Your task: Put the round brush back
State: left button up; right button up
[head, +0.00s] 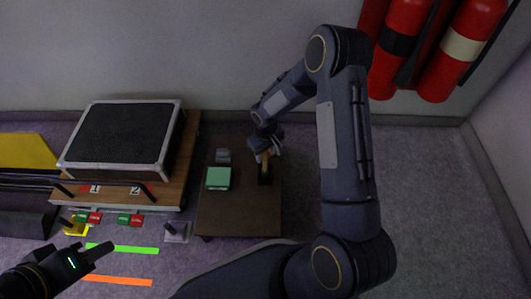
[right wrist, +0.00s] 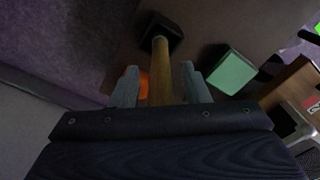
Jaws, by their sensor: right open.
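The round brush shows in the right wrist view as a tan wooden handle (right wrist: 161,75), its far end at a dark square block (right wrist: 163,35). In the head view the handle (head: 265,158) is a small tan piece above the dark block (head: 265,177) at the right of the brown table. My right gripper (right wrist: 160,88) is open, its two grey fingers on either side of the handle with a gap each side. The brush head cannot be made out. My left gripper (head: 97,262) is at the lower left, away from the brush; its jaw opening is unclear.
A green box (head: 218,179) and a small grey item (head: 223,156) sit on the brown table (head: 240,218), left of the brush. A black case (head: 125,135) lies on a wooden bench. Fire extinguishers (head: 400,40) hang on the wall. Floor at right is clear.

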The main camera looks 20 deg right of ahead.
notch_tip(320, 180, up, 10)
jog(key=p, duration=0.3)
jog(key=shift+s+r+p, duration=0.1)
jog(key=shift+r+p, duration=0.1)
jog(key=shift+p, duration=0.2)
jog(key=shift+r, duration=0.65)
jog(key=s+r+m+t+y, duration=0.2)
jog(key=s+r+m+t, duration=0.1)
jog(key=s+r, duration=1.5)
jog(key=s+a+r+t+y, duration=0.1)
jog(key=s+a+r+t, duration=0.1)
jog(key=s, duration=0.5)
jog(key=shift+a+r+m+y, duration=0.4)
jog(key=shift+a+r, duration=0.1)
jog(key=shift+r, duration=0.3)
